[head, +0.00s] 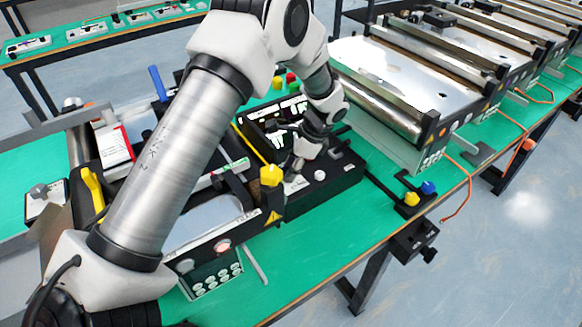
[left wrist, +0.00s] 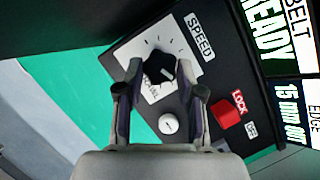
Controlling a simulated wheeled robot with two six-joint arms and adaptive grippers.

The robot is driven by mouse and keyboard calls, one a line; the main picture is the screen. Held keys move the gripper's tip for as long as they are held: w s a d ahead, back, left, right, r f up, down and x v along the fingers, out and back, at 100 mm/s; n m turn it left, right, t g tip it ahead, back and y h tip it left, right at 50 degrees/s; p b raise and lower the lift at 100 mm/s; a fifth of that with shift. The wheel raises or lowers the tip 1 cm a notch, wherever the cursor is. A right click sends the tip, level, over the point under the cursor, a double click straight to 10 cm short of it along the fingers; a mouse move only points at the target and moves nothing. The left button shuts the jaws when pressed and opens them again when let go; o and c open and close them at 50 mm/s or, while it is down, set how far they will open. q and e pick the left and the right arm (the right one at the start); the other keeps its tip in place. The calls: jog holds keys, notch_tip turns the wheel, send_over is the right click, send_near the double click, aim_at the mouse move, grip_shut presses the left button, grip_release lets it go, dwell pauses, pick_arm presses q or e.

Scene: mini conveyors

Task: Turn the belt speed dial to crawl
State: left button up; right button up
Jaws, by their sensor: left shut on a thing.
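The speed dial (left wrist: 159,68) is a black knob on a pale plate (left wrist: 130,50) marked SPEED, with tick marks around it. My left gripper (left wrist: 160,76) has one finger on each side of the knob and is shut on it. A lighter line shows on the knob's top. The lettering below the knob is partly hidden and too small to read fully. In the head view, my left gripper (head: 298,160) reaches down onto the black control box (head: 335,178), and the dial is hidden there. My right gripper is not in view.
Near the dial are a white round button (left wrist: 168,123) and a red LOCK switch (left wrist: 226,112). A screen (left wrist: 270,30) reads BELT READY. A yellow knob (head: 271,175) stands beside the box. Metal conveyors (head: 400,75) stand at the right on the green bench (head: 320,250).

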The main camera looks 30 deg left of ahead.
pick_arm(q)
jog(key=shift+s, duration=0.1)
jog(key=shift+s+m+t+p, duration=0.15)
jog(key=shift+m+t+p, duration=0.35)
jog(key=shift+m+p, duration=0.6)
jog(key=shift+s+m+t+y, duration=0.1)
jog(key=shift+m+t+y, duration=0.2)
jog(key=shift+m, duration=0.8)
jog(key=shift+d+f+m+t, duration=0.15)
jog(key=shift+m+t, duration=0.15)
jog(key=shift+m, duration=0.5)
jog(key=shift+s+m+t, duration=0.1)
jog(key=shift+m+t, duration=0.3)
jog(key=shift+m, duration=0.6)
jog(key=shift+f+m+t+b, duration=0.15)
jog(key=shift+m+t+b, duration=0.15)
jog(key=shift+m+b, duration=0.35)
jog(key=shift+s+m+t+b, duration=0.15)
jog(key=shift+m+t+b, duration=0.55)
jog(key=shift+m, duration=0.95)
jog(key=shift+r, duration=0.2)
